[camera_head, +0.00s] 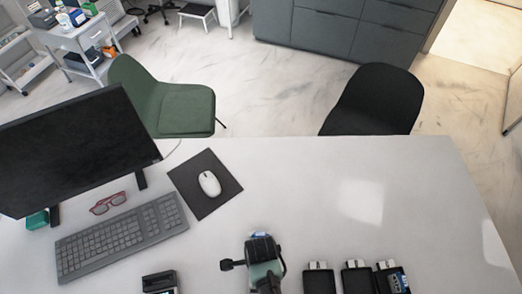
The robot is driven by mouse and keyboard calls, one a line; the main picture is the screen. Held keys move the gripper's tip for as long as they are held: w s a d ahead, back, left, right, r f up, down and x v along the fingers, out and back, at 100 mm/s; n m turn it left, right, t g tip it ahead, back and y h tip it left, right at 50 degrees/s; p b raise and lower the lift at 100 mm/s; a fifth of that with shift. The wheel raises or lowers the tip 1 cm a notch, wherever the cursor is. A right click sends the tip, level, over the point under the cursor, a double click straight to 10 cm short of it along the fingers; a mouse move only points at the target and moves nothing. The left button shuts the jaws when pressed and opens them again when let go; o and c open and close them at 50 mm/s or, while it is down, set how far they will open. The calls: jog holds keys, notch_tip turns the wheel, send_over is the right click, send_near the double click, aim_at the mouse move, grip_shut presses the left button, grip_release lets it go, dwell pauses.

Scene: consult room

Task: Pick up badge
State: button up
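My gripper (262,248) is at the bottom centre, above the near part of the white desk (300,180). I see it from behind and above, so its fingers are hidden. A small blue and white item (260,235) shows just past its tip; I cannot tell whether it is the badge or whether the gripper touches it. Three dark flat items with pale clip-like tops stand in a row to the right: left (319,280), middle (357,280) and right (387,280). The rightmost shows a blue and white card-like face and may be a badge. The frame edge cuts them off.
A monitor (75,150), red glasses (108,203), a keyboard (120,238) and a mouse (209,183) on a dark pad (190,170) occupy the left. A dark device (160,282) lies left of my gripper. The desk's right side is clear. Green (180,108) and black (375,100) chairs stand beyond.

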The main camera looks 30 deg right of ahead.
grip_shut()
dwell(0.4)
jog(key=shift+r, duration=0.1)
